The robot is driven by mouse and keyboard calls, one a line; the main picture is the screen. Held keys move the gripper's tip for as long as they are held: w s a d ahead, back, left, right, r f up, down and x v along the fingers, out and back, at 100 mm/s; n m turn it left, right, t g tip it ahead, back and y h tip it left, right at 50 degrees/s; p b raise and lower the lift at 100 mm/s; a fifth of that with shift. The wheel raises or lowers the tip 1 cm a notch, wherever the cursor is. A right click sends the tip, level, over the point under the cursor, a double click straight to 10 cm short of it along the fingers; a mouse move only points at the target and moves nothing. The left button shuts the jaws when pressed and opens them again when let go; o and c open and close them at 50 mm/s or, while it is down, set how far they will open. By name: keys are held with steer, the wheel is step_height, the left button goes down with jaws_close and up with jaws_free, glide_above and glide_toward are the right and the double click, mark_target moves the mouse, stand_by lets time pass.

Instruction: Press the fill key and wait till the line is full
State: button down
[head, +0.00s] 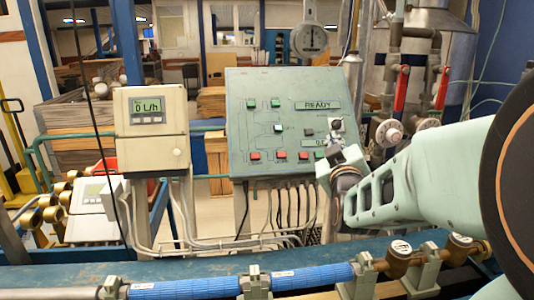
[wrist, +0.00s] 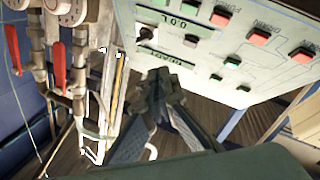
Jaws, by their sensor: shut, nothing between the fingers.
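The sloped green control panel (head: 240,135) stands at mid picture in the head view. Its lower row has several red keys and a green key (head: 320,154); the small labels are hard to read, so I cannot be sure which is the fill key. The upper display (head: 323,105) reads READY. The lower display (wrist: 182,23) seems to read 0.0 L in the wrist view. My gripper (wrist: 166,77) is shut and empty in the wrist view, in front of the panel and apart from the keys. In the head view my wrist (head: 345,165) covers the panel's lower right corner.
A meter box (head: 152,125) showing 0 L/h stands left of the panel. Pipes with red-handled valves (head: 401,88) rise at the right. A blue pipe (head: 185,289) runs along the front bench. A black selector knob (wrist: 146,33) sits beside the displays.

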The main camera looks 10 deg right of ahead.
mark_target(323, 153)
steer(key=w+f+b, duration=0.4)
steer(key=w+f, duration=0.1)
steer(key=w, duration=0.1)
steer(key=shift+w+f+b, duration=0.25)
steer(key=shift+f+b, duration=0.15)
steer(key=shift+f, duration=0.1)
stand_by(1.2)
steer(key=shift+w+f+b, duration=0.15)
steer(key=shift+w+b, duration=0.15)
steer(key=shift+b, duration=0.3)
steer(key=shift+w+f+b, duration=0.25)
steer(key=shift+f+b, duration=0.05)
steer(key=shift+b, duration=0.2)
stand_by(0.4)
steer(key=shift+s+r, duration=0.1)
steer(key=shift+r, duration=0.05)
steer(key=shift+s+r, duration=0.4)
steer(key=shift+s, duration=0.1)
stand_by(0.3)
